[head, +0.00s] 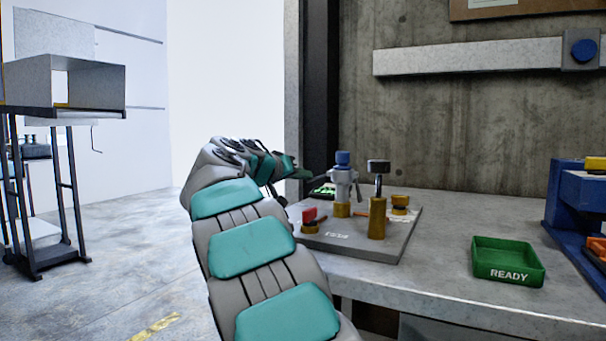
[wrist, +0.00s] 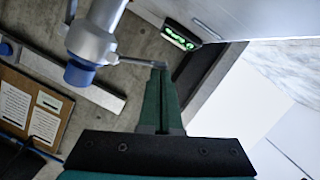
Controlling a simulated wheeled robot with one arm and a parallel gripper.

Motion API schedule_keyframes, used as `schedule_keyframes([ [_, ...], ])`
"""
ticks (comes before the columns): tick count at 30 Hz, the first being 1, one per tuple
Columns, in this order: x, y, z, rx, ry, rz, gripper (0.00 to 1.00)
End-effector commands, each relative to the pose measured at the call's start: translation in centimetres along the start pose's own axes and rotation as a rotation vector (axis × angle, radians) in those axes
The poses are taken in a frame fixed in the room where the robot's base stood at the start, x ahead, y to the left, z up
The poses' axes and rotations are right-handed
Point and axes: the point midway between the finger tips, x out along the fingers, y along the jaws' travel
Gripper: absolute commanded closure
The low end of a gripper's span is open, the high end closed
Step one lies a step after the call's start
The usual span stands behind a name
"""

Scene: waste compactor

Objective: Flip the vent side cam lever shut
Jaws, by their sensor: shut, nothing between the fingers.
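A grey coupling (head: 343,182) with a blue cap stands upright on a brass base on the fixture plate (head: 345,240). It also shows close up in the wrist view (wrist: 90,42). A thin grey cam lever (wrist: 140,62) sticks out from its side and ends at my fingertips; whether they touch it I cannot tell. A second short lever (wrist: 70,10) shows on its other side. No label tells which one is the vent side. My gripper (head: 308,173) is shut and empty, just left of the coupling; its fingers (wrist: 161,72) point at the lever's end in the wrist view.
A brass post with a black top (head: 377,215), a red-handled piece (head: 310,217) and a brass knob (head: 400,204) stand on the plate. A green READY tray (head: 508,272) and a blue machine (head: 575,205) are to the right. A lit green display (wrist: 180,38) is behind.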

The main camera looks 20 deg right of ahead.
Motion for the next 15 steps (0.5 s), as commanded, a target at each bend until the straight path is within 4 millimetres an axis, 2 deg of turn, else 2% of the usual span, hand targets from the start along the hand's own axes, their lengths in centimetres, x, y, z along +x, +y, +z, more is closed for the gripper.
schedule_keyframes([
  [15, 0.6, -0.2, 2.3, -0.411, -0.002, 0.106, 1.0],
])
